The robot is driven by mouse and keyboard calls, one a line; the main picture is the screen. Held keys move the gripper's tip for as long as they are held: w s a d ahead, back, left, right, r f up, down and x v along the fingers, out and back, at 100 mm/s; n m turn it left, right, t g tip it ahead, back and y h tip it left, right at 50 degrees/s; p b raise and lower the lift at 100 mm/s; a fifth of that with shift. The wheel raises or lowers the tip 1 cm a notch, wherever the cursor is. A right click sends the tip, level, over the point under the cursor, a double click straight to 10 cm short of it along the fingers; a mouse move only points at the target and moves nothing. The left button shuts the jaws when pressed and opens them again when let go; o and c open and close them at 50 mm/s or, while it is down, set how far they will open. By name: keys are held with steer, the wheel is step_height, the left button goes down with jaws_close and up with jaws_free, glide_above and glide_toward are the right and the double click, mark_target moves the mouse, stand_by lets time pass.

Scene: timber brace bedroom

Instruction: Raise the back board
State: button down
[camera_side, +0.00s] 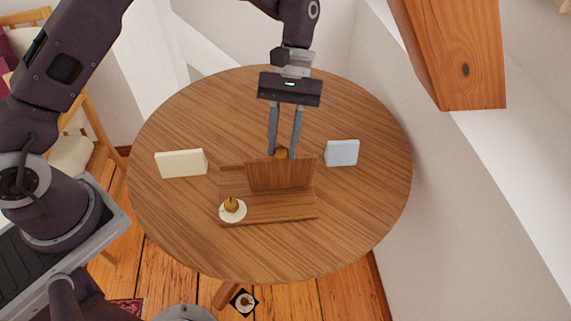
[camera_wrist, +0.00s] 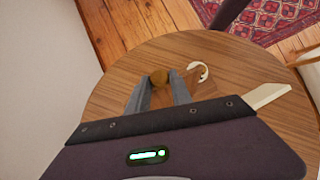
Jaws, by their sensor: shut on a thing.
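The back board (camera_side: 281,175) is a brown wooden panel that stands up from a flat wooden base (camera_side: 275,208) on the round table. I cannot tell its exact tilt. The board's face is mostly hidden there.
A cream block (camera_side: 181,163) stands left, a pale blue block (camera_side: 342,153) right. A wooden beam (camera_side: 455,55) hangs at upper right. The table's far area is clear.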

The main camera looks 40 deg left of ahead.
steer(key=shift+w+a+r, duration=0.1)
steer(key=shift+w+a, duration=1.9)
steer(key=shift+a, duration=0.05)
steer(key=c, duration=1.1)
jaws_free()
steer(key=shift+c, duration=0.2)
steer(key=shift+d, duration=0.1)
